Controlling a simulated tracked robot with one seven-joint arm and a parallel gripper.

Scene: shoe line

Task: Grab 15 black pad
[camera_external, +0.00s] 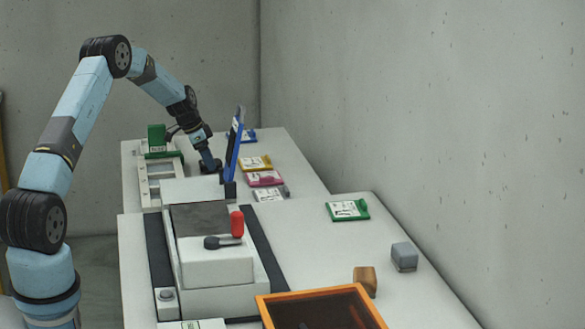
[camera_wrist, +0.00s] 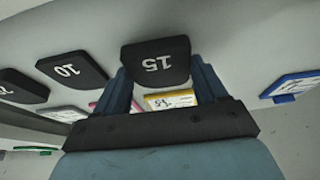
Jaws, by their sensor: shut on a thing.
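The black pad marked 15 (camera_wrist: 157,62) is between my gripper's fingers in the wrist view, its white number upside down. My gripper (camera_wrist: 161,82) is shut on it.
A green card (camera_external: 348,210) lies nearer. A white machine (camera_external: 215,265) with a red knob (camera_external: 237,224) and an orange-rimmed tray (camera_external: 375,309) stand in front.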

